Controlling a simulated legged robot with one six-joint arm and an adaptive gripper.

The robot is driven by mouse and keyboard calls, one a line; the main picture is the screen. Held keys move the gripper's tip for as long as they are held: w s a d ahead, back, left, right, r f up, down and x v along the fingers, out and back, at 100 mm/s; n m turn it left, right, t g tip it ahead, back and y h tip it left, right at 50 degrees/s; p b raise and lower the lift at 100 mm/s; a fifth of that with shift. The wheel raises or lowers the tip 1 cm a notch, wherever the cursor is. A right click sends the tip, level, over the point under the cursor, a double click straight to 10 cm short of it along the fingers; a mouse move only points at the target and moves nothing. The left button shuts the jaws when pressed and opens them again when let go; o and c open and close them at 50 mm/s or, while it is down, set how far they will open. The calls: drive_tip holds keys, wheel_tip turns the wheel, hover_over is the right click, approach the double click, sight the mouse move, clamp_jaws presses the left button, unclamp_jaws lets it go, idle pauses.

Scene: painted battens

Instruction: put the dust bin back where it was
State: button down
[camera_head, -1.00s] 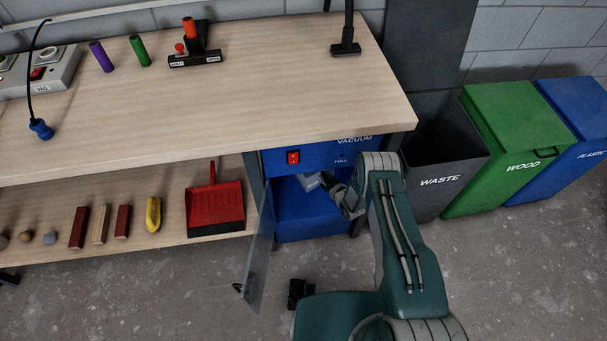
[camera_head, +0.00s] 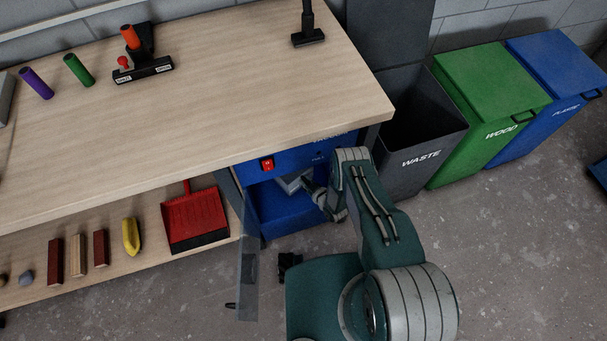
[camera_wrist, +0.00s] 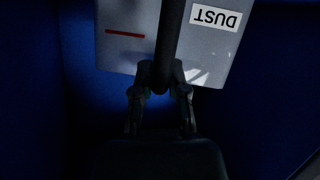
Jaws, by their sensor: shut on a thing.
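The dust bin (camera_wrist: 118,50) is a pale grey box with a red line and a white "DUST" label, upside down in the wrist view. My gripper (camera_wrist: 160,85) is shut on its dark bar handle (camera_wrist: 172,40). In the head view the grey bin (camera_head: 293,184) shows in part inside the open blue vacuum cabinet (camera_head: 290,208), under the bench's right end. My wrist and forearm hide part of it. Blue walls surround the bin in the wrist view. I cannot tell whether it touches the cabinet floor or back.
The clear cabinet door (camera_head: 248,265) hangs open to the left of the opening. A red dustpan (camera_head: 195,218) lies on the lower shelf. The waste bin (camera_head: 425,135) stands to the right of the bench. A small black object (camera_head: 288,265) is below the cabinet.

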drive_tip(key=shift+f, duration=0.25)
drive_tip(key=shift+a, duration=0.35)
drive_tip(key=c, duration=0.7)
unclamp_jaws()
drive_tip(key=shift+f, duration=0.1)
drive_tip(key=shift+o, duration=0.2)
drive_tip(key=shift+d, duration=0.1)
drive_tip(key=v, duration=1.2)
